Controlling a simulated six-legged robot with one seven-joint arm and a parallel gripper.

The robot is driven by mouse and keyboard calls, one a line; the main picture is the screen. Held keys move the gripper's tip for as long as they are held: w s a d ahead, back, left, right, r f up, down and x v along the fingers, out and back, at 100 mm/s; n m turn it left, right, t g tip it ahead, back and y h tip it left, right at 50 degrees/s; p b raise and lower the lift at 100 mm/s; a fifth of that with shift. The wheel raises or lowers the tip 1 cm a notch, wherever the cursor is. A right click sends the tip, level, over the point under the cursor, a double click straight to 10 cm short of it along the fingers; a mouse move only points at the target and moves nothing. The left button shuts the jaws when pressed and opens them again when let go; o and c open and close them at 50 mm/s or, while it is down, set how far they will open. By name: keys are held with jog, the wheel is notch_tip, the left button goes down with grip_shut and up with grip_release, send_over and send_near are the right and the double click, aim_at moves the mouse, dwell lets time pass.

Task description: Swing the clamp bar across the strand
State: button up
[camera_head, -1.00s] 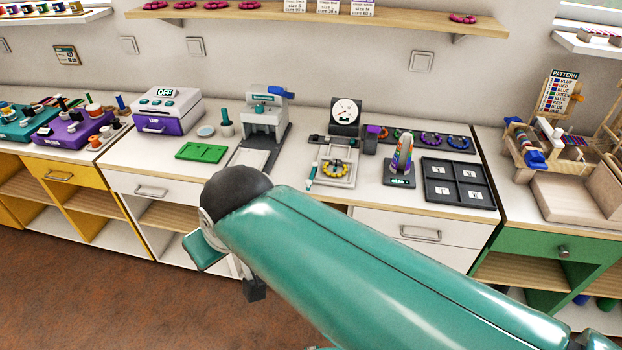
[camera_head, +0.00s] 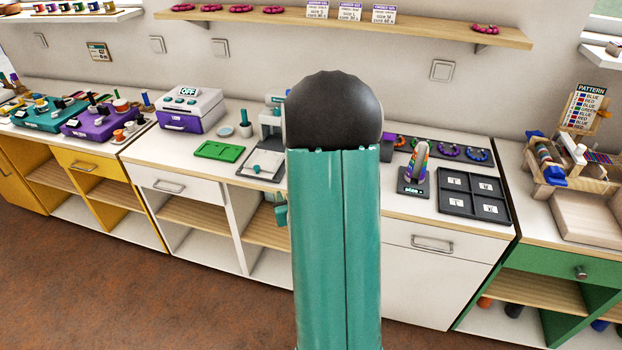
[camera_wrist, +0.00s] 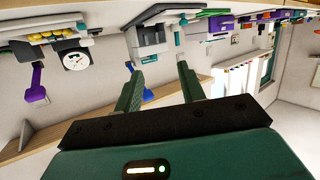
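I cannot make out the clamp bar for certain. In the wrist view, which is upside down, a pale board carries a strand of yellow beads (camera_wrist: 62,33) beside a round white dial (camera_wrist: 76,61). A small teal piece (camera_wrist: 81,27) sits by the strand; I cannot tell its part. In the head view my arm hides this board and dial. My gripper (camera_wrist: 158,70) is open and empty, its two teal fingers apart, with the counter and wall beyond them. It touches nothing that I can see.
The head view shows a green tray (camera_head: 219,151), a purple-and-white box (camera_head: 190,110), a striped cone (camera_head: 421,160), a dark sorting tray (camera_head: 474,196) and a wooden loom (camera_head: 549,160). The floor (camera_head: 130,300) is clear.

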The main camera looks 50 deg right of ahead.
jog(key=s+d+f+m+h, duration=0.35)
jog(key=s+d+f, duration=0.2)
jog(key=s, duration=0.35)
jog(key=shift+n+t+h, duration=0.25)
jog(key=shift+n+t, duration=0.15)
jog(key=shift+n, duration=0.05)
jog(key=x, duration=1.4)
jog(key=shift+a+f, duration=0.1)
jog(key=shift+f, duration=0.05)
jog(key=shift+c, duration=0.2)
grip_shut()
